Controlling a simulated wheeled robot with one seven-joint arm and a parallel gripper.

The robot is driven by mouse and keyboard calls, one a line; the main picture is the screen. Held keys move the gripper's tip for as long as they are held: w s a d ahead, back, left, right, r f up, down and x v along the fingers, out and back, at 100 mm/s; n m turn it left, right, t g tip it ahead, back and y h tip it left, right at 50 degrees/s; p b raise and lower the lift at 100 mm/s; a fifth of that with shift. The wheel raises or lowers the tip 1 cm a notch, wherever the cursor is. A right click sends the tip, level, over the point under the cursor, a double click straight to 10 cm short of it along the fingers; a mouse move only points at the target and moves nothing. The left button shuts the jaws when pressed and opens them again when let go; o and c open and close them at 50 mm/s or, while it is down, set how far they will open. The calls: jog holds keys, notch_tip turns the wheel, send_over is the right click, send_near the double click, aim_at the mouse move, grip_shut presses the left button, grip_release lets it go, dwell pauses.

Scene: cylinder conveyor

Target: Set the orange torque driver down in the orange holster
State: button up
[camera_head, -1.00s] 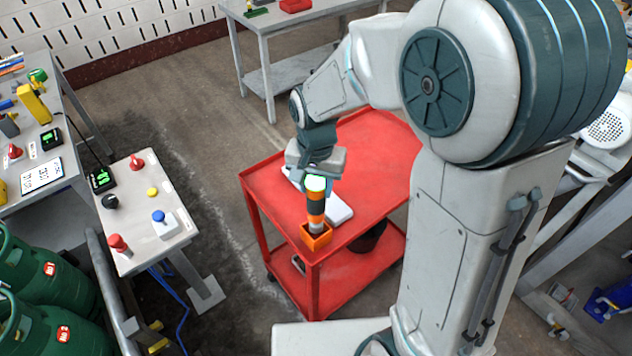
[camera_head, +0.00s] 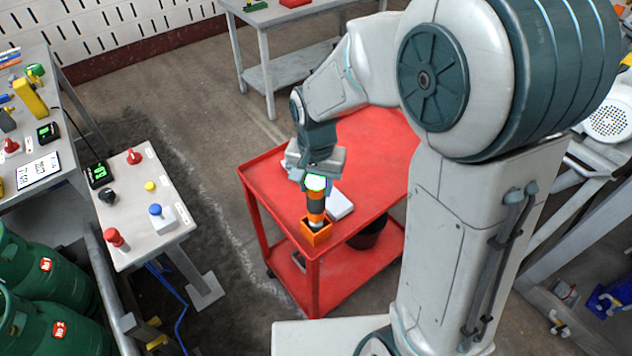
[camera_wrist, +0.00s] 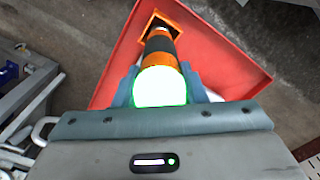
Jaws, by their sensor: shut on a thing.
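The orange torque driver (camera_head: 316,203) has a dark middle band and a glowing white-green top. My gripper (camera_head: 317,180) is shut on its upper end and holds it roughly upright. The driver also shows in the wrist view (camera_wrist: 160,62), between the two fingers of my gripper (camera_wrist: 162,88). The orange holster (camera_head: 316,235) is an open square box at the near corner of the red cart's top. It also shows in the wrist view (camera_wrist: 183,17). The driver's lower tip is at the holster's opening; how deep it sits inside I cannot tell.
The red cart (camera_head: 275,180) carries a white flat item (camera_head: 339,205) just behind the driver. A control stand (camera_head: 140,235) with several knobs and buttons is at the left, beside green gas cylinders (camera_head: 45,270). Much of the cart's top is clear.

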jog(key=shift+f+b, duration=1.3)
jog(key=shift+f, duration=0.3)
jog(key=o, duration=1.2)
jog(key=shift+o, duration=0.2)
notch_tip(320, 180, up, 14)
jog(key=shift+s+f, duration=0.1)
jog(key=s+d+f+n+t, duration=0.2)
jog(key=s+d+f+n, duration=0.1)
jog(key=s+d, duration=0.8)
jog(key=shift+s+d+n+t, duration=0.3)
